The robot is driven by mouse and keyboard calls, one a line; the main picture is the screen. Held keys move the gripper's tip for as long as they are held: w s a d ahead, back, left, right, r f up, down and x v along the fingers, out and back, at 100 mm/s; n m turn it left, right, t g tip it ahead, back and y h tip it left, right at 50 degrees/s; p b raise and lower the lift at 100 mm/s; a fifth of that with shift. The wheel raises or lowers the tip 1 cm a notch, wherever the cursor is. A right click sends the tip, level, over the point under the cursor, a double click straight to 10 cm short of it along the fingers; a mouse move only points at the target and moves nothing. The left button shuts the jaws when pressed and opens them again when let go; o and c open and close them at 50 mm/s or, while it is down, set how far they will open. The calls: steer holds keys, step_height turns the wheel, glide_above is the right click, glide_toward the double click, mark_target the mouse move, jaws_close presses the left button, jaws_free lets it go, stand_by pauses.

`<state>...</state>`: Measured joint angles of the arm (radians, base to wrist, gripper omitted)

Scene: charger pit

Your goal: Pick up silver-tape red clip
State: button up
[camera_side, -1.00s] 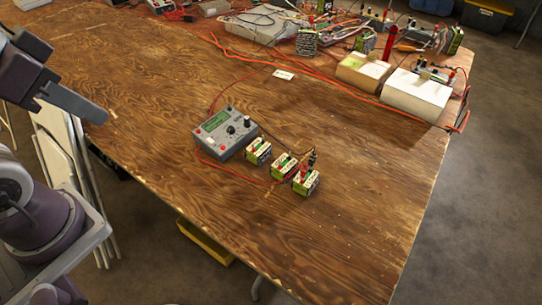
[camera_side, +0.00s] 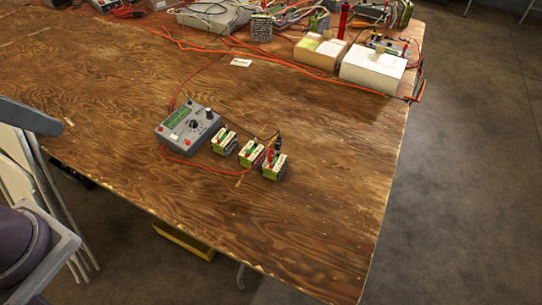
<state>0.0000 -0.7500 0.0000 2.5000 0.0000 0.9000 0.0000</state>
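A red clip (camera_side: 269,158) sits at the top of the rightmost of three small green-and-white battery blocks (camera_side: 275,170). I cannot make out silver tape on it at this size. A black clip (camera_side: 278,143) stands right behind it, close beside it. A second, smaller red piece (camera_side: 248,150) shows on the middle block.
Red cables (camera_side: 225,50), white boxes (camera_side: 372,68) and more electronics fill the table's back. The wooden table (camera_side: 300,225) is clear in front and to the right, up to its edge.

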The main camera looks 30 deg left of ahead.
steer(key=n+g, duration=0.6)
steer(key=n, duration=1.2)
glide_above(271, 151)
steer(key=f, duration=2.4)
steer(key=shift+s+a+f, duration=0.15)
steer(key=shift+a+f, duration=0.1)
steer(key=shift+f, duration=0.15)
steer(key=f, duration=0.7)
steer(key=shift+d+f, duration=0.1)
steer(key=shift+d, duration=0.2)
jaws_close()
